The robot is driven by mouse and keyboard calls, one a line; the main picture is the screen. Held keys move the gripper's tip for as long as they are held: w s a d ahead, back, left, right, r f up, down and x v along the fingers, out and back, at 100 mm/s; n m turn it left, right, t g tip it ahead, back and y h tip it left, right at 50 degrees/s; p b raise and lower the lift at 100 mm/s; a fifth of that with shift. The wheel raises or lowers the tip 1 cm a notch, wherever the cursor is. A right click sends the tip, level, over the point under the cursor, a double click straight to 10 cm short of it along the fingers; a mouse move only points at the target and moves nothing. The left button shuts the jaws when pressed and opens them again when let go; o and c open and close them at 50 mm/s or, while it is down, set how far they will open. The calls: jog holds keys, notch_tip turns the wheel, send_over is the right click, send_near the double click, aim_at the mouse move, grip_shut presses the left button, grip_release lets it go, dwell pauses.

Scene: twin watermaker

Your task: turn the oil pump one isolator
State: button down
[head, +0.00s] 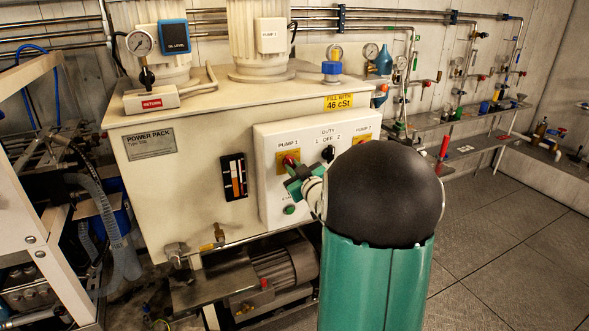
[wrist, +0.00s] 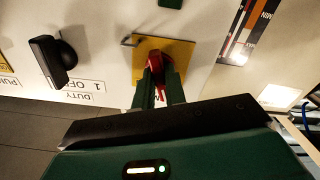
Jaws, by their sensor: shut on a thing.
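The pump one isolator is a red handle (head: 290,159) on a yellow plate (head: 281,169) under the PUMP 1 label, on the pale control box on the power pack front. The wrist view shows the scene upside down, with the red handle (wrist: 154,61) in front of its yellow plate (wrist: 182,46). My gripper (wrist: 158,88) has its two green fingers closed on either side of the red handle. In the head view my gripper (head: 298,178) reaches the handle from the right and below. The fingers partly hide the handle, so its exact angle is hard to tell.
The black duty selector (head: 328,153) sits right of the isolator and shows in the wrist view (wrist: 50,62). The pump two plate (head: 363,139) is partly hidden by my arm. A green button (head: 289,210) lies below. Floor at right (head: 500,240) is clear.

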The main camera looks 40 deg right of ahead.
jog(key=m, duration=0.4)
dwell(0.5)
jog(key=c, duration=1.4)
grip_release()
jog(key=shift+s, duration=0.1)
jog(key=shift+c, duration=0.2)
jog(key=v, duration=1.3)
jog(key=shift+s+a, duration=0.2)
jog(key=shift+s, duration=0.1)
